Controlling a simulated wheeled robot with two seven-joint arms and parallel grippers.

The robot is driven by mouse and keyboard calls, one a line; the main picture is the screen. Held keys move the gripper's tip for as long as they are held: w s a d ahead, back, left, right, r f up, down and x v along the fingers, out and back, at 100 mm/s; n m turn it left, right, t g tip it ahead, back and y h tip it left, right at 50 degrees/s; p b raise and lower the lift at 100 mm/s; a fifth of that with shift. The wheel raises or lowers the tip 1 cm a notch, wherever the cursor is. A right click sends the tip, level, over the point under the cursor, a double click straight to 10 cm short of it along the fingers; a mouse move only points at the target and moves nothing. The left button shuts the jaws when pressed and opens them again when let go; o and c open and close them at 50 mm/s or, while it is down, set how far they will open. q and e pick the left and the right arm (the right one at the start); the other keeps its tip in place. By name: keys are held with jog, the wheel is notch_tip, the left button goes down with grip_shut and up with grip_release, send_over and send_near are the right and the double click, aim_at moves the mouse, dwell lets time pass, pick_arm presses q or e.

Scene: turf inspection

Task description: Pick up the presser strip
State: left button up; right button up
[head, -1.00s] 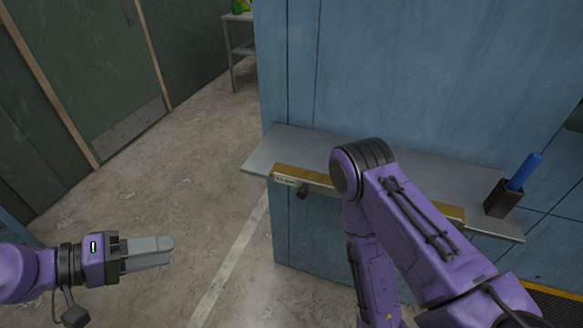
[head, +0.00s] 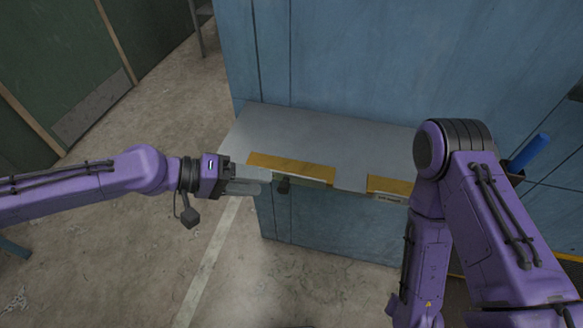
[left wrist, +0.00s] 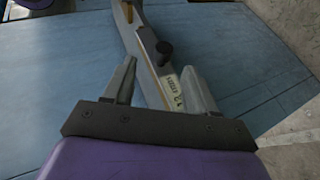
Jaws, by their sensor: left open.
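The presser strip (head: 292,168) is a long narrow bar with a yellow top, lying along the front edge of the grey shelf. A dark knob (head: 284,185) sticks out of its front near the left end. In the left wrist view the strip (left wrist: 147,62) shows a pale printed label near its end. My left gripper (head: 262,187) is open at the strip's left end. In the left wrist view its two fingers (left wrist: 160,76) stand either side of the labelled end. I cannot tell whether they touch it. My right gripper is out of view.
The grey shelf (head: 300,128) is fixed to a blue wall (head: 330,55). Another yellow-topped length (head: 388,184) with a label lies further right, past a bare grey gap. A blue-handled tool (head: 530,152) stands behind my right arm. The concrete floor at left is open.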

aim_at(288, 175)
pick_arm(q)
jog(key=p+x, duration=0.1)
jog(key=x, duration=0.4)
jog(key=shift+w+f+p, duration=0.1)
jog(key=shift+f+p, duration=0.15)
jog(key=shift+p, duration=0.05)
grip_shut()
jog(key=shift+r, duration=0.2)
